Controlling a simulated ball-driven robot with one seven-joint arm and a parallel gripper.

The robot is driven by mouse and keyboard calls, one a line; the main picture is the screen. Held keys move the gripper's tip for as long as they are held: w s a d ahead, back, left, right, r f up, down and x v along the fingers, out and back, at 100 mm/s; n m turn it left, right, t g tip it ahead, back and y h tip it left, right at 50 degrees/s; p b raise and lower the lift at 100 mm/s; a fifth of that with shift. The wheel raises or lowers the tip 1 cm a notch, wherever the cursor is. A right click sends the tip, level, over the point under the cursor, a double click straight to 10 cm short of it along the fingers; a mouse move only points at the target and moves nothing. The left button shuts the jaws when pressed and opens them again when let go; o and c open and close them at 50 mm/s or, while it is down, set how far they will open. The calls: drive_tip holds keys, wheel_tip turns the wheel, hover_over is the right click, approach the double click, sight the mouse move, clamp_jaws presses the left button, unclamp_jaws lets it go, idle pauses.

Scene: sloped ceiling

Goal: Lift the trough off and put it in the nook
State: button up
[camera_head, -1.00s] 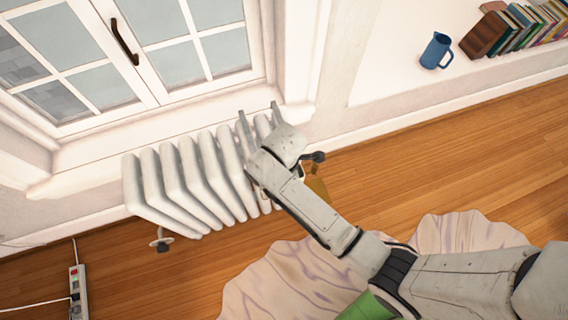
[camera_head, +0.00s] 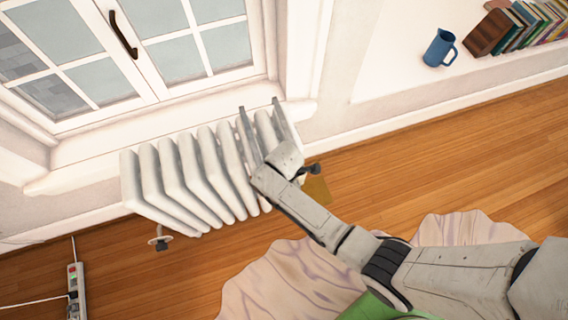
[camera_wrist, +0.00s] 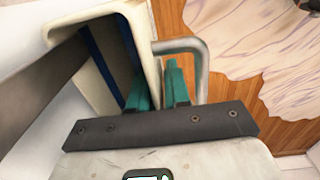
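The trough (camera_wrist: 100,22) shows in the wrist view as a cream, open-topped box with a dark blue lining. A bent grey rod (camera_wrist: 195,52) sticks out at its right end, and a broad dark grey bar crosses on the left. My gripper (camera_wrist: 160,92) is at the trough's right end wall, one teal finger on the inner side and one on the outer side. The small gap does not show whether they press on the wall. In the head view my gripper is hidden behind my wrist at the radiator (camera_head: 190,180); two grey straps (camera_head: 247,130) rise over its ribs.
A window with a sill stands above the radiator. A white recess or shelf (camera_head: 400,65) at the upper right holds a blue jug (camera_head: 438,48) and books (camera_head: 520,28), with bare space left of the jug.

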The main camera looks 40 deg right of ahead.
drive_tip(key=shift+c, duration=0.3)
clamp_jaws()
drive_tip(key=shift+r, duration=0.2)
idle(1.0)
drive_tip(key=shift+r+p, duration=2.65)
drive_tip(key=shift+p, duration=0.15)
